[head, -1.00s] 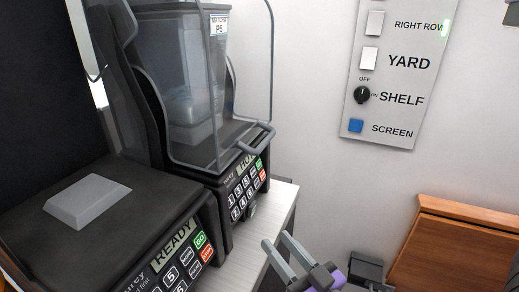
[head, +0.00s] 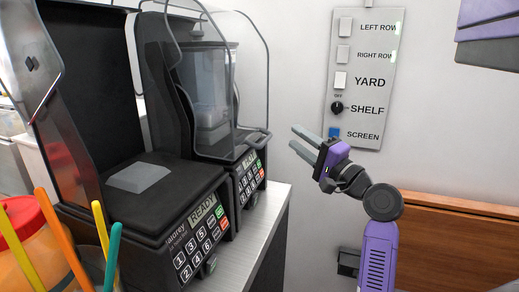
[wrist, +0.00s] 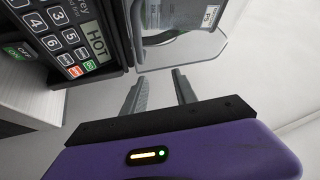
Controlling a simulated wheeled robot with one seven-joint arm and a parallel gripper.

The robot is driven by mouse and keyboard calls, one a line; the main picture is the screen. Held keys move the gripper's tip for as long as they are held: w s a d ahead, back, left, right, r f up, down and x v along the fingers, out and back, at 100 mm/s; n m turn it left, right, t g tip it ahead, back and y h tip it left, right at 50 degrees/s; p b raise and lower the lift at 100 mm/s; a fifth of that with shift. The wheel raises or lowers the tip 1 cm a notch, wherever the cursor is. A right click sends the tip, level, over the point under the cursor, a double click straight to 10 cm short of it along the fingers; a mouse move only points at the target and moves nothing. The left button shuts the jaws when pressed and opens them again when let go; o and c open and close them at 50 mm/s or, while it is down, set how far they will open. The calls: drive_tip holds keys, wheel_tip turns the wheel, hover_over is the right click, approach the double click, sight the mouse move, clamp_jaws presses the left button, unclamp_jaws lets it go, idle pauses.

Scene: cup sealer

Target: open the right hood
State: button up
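The right hood (head: 216,95) is a clear, grey-tinted cover, lowered over the far machine. Its grey handle (head: 262,135) sticks out at the lower front edge. In the wrist view the hood's clear panel (wrist: 205,52) and a curved grey part that looks like its handle (wrist: 163,39) lie just beyond the fingertips. My gripper (head: 293,135) is to the right of the handle, at about its height, with a gap between them. Its two fingers (wrist: 159,75) are apart with nothing between them.
A switch panel (head: 365,80) is on the wall, a wooden panel (head: 460,240) at right. Colored sticks (head: 75,250) stand front left.

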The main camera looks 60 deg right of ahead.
sight(267, 141)
drive_tip(key=shift+w+a+f+y+p, duration=0.2)
drive_tip(key=shift+w+y, duration=0.35)
drive_tip(key=shift+w, duration=0.95)
drive_tip(key=shift+w+a+f+y+p, duration=0.2)
drive_tip(key=shift+w+y, duration=0.4)
drive_tip(key=shift+w, duration=0.95)
drive_tip(key=shift+w+a+f+y+p, duration=0.1)
drive_tip(key=shift+w+a+f+y, duration=0.3)
drive_tip(key=shift+w, duration=1.1)
drive_tip(key=shift+d+r, duration=0.15)
drive_tip(key=shift+r, duration=0.05)
clamp_jaws()
drive_tip(key=shift+r, duration=0.1)
